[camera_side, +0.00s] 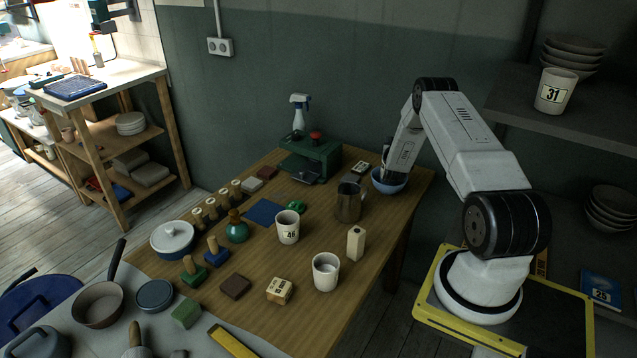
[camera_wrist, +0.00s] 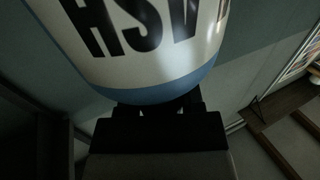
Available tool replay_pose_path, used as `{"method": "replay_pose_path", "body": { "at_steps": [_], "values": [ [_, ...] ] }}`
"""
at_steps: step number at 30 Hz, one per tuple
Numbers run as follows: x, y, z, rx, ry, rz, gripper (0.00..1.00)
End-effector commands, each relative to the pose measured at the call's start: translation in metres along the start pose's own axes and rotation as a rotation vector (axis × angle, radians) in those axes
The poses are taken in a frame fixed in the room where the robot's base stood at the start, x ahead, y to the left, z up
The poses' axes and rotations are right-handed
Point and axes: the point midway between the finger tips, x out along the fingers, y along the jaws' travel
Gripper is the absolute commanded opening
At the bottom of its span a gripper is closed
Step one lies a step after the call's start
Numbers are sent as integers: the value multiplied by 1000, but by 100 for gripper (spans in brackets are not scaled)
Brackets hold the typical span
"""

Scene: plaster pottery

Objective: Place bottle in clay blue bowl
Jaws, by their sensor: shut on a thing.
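A blue bowl (camera_side: 389,186) stands at the far right corner of the wooden table in the side view. My gripper (camera_side: 388,168) is over the bowl, low at its rim. In the wrist view, my gripper (camera_wrist: 172,108) is shut on a rounded white thing with a blue end and large dark letters, which looks like the bottle (camera_wrist: 150,65). It fills the top of that view. In the side view the bottle is hard to make out behind the gripper. I cannot tell whether it touches the bowl.
A metal pitcher (camera_side: 349,203) stands close left of the bowl. A green box (camera_side: 308,158) and a spray bottle (camera_side: 299,115) are at the back. A dark shelf (camera_side: 575,120) is to the right.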

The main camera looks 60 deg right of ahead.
Motion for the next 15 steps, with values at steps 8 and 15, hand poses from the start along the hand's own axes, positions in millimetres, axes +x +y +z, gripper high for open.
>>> {"method": "replay_pose_path", "body": {
  "at_steps": [8,15],
  "values": [
    [1,0,6,1,5,0,0],
    [1,0,8,1,5,0,0]
  ]
}}
